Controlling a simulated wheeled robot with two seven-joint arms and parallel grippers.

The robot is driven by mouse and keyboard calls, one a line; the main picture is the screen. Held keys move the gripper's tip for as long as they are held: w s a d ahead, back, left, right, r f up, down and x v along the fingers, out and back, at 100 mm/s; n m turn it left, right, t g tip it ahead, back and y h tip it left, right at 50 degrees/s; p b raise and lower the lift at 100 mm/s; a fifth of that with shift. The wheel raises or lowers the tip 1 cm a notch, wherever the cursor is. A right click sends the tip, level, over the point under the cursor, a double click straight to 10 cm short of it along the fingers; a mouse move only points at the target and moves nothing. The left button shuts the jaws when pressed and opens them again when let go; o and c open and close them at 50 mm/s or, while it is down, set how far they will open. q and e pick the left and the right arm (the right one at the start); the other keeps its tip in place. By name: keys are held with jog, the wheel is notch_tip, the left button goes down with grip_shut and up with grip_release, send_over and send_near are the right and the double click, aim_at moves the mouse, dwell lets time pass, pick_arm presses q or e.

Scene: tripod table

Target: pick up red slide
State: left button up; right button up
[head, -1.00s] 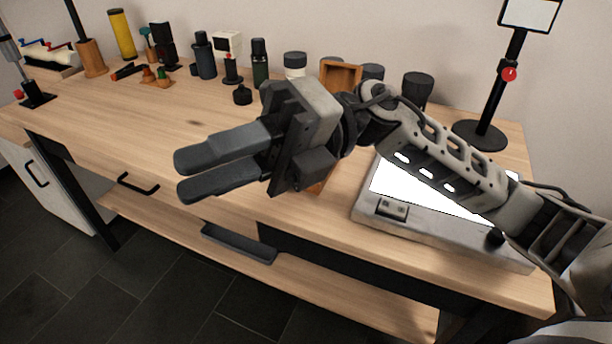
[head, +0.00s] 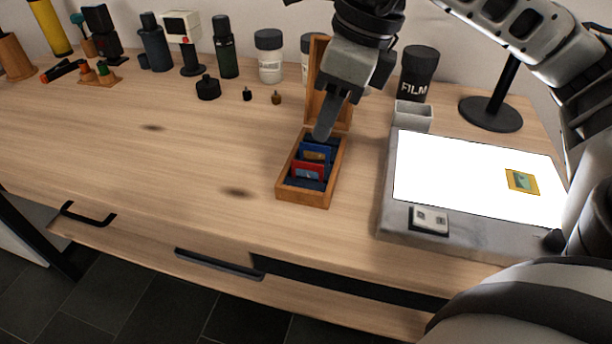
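The red slide (head: 307,171) stands in the front part of an open wooden box (head: 304,197) on the table, in the head view. A blue slide (head: 315,152) stands just behind it. My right gripper (head: 323,134) points down over the box, with its fingertips near the back of the blue slide. I see its fingers nearly edge-on, one in front of the other, so their gap is hidden. A yellow-framed slide (head: 522,182) lies on the lit light box to the right. My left gripper is not in view.
The light box (head: 408,228) takes up the table right of the wooden box, with a small grey bin (head: 412,116) behind it. Bottles, a FILM canister (head: 418,75) and a lamp stand (head: 491,113) line the back. The table left of the box is clear.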

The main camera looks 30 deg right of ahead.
aim_at(312, 164)
jog(key=x, duration=0.2)
jog(key=shift+a+f, duration=0.1)
jog(key=shift+f, duration=0.2)
jog(key=b+x, duration=0.1)
jog(key=x, duration=0.3)
jog(key=shift+w+a+f, duration=0.1)
jog(key=shift+w+f, duration=0.15)
jog(key=shift+w+a+f, duration=0.1)
jog(key=shift+f, duration=0.4)
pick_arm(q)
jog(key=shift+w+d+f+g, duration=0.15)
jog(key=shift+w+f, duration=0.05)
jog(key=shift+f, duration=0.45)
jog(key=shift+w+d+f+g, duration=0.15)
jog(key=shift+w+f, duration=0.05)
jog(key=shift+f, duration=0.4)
pick_arm(e)
grip_shut()
